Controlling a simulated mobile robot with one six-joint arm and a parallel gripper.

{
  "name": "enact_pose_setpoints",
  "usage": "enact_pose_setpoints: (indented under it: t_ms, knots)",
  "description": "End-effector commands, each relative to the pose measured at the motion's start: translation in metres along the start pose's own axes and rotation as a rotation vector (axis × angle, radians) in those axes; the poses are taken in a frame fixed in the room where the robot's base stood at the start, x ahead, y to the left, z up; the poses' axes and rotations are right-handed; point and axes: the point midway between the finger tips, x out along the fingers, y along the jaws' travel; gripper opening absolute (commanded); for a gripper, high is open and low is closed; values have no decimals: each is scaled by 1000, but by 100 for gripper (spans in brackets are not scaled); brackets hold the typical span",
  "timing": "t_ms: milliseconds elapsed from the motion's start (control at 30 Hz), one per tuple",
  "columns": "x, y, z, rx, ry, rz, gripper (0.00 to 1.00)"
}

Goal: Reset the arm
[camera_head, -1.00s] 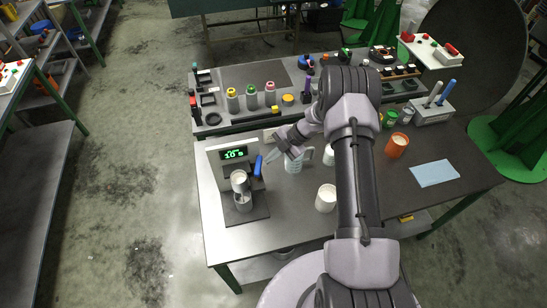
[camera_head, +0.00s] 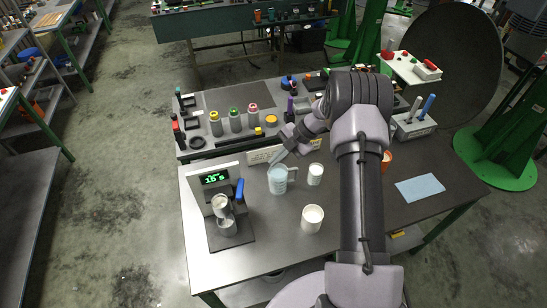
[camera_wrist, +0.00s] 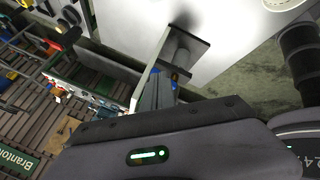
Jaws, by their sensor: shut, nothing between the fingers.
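My arm reaches in from the right over the workbench in the head view. My gripper (camera_head: 274,161) points down and to the left, with its fingers together and nothing held. It is above and beside the clear measuring jug (camera_head: 278,181), apart from the disperser's blue lever (camera_head: 240,191). The disperser (camera_head: 216,212) stands at the front left of the bench with a green lit display, a metal cup-like part, and a container below it. In the wrist view my gripper's fingers (camera_wrist: 160,88) show close together. I cannot tell exactly how far they are from the bench.
White cups (camera_head: 312,218) stand on the bench (camera_head: 278,245), with an orange cup (camera_head: 386,160) and blue cloth (camera_head: 420,187) to the right. A raised shelf behind holds several capped bottles (camera_head: 235,120). The bench's front middle is clear.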

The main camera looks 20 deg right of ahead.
Motion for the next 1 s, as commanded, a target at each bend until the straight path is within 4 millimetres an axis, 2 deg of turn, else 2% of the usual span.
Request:
enact_pose_setpoints:
  t_ms: [167, 233, 267, 333, 367, 400, 433, 467, 500, 567, 633, 667, 700, 733, 800, 900, 1000]
  knots:
    - [0, 2, 1, 3, -6, 7, 0]
    - [-2, 22, 3, 24, -48, 64, 0]
    - [-5, 37, 5, 44, -83, 113, 0]
    - [-24, 89, 7, 128, -204, 291, 0]
    - [-39, 112, 6, 189, -269, 394, 0]
    - [-64, 139, 1, 295, -359, 549, 0]
    - [-85, 150, -5, 389, -418, 659, 0]
    - [-105, 153, -13, 491, -467, 760, 0]
    - [-128, 144, -26, 641, -518, 880, 0]
    - [-149, 107, -50, 896, -559, 1023, 0]
    - [-146, 41, -83, 1216, -552, 1113, 0]
    - [-138, 14, -97, 1338, -536, 1123, 0]
    - [-122, -21, -116, 1486, -505, 1117, 0]
    - [-109, -45, -130, 1591, -478, 1102, 0]
    - [-72, -97, -162, 1806, -403, 1037, 0]
    - [-21, -153, -206, 2037, -292, 904, 0]
    - [14, -186, -241, 2178, -203, 779, 0]
